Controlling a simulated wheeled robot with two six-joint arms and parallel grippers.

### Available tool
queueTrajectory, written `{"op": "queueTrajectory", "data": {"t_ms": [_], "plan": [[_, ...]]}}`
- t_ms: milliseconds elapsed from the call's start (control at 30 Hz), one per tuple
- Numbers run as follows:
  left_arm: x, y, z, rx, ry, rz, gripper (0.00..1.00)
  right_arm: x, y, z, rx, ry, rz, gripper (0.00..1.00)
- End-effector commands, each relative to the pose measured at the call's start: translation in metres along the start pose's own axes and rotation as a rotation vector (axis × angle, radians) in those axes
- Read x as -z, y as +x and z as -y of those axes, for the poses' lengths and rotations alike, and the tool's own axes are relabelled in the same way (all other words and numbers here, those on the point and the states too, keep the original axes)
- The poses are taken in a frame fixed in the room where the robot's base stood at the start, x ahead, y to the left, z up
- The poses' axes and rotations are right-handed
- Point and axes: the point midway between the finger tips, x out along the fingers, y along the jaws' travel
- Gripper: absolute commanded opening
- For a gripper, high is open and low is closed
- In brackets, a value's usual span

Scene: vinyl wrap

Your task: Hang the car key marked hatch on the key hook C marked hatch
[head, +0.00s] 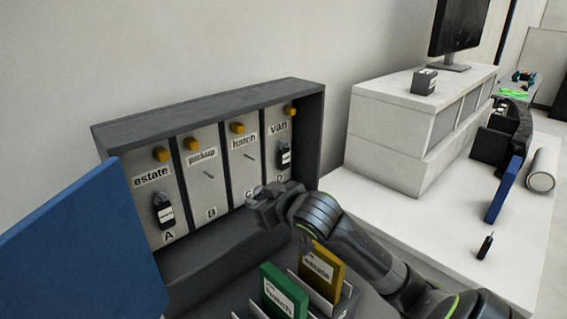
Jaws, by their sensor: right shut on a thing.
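The key cabinet (207,107) stands against the wall with several labelled bays. The hatch bay (239,143), lettered C, has a bare hook (249,157). The pickup hook B (209,174) is bare too. Black car keys hang in the estate bay A (163,211) and the van bay D (285,157). My right gripper (258,207) is in front of the lower part of bays C and D, below the hatch hook. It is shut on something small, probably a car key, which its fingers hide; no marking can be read. My left gripper is not in view.
A large blue panel (85,245) fills the left front. Green (284,293) and yellow (322,271) cards stand in a holder below the cabinet. Another black key (485,246) lies on the white table at right, near a blue binder (503,190) and white roll (541,170).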

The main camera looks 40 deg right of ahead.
Motion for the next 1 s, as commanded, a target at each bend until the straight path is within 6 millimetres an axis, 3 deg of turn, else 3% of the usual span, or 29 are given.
{"op": "queueTrajectory", "data": {"t_ms": [33,100,400,667,1000], "plan": [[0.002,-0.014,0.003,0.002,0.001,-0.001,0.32,0.008,-0.006,-0.013,-0.004,-0.018,0.004,0.1],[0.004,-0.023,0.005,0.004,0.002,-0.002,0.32,0.012,-0.009,-0.025,0.0,-0.034,0.003,0.1],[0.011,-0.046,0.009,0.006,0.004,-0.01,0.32,0.024,-0.022,-0.058,0.015,-0.077,-0.006,0.1],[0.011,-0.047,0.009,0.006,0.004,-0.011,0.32,0.026,-0.02,-0.062,0.018,-0.079,-0.01,0.1],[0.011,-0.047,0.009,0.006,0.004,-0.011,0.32,0.032,-0.002,-0.061,0.018,-0.077,-0.011,0.1]]}}
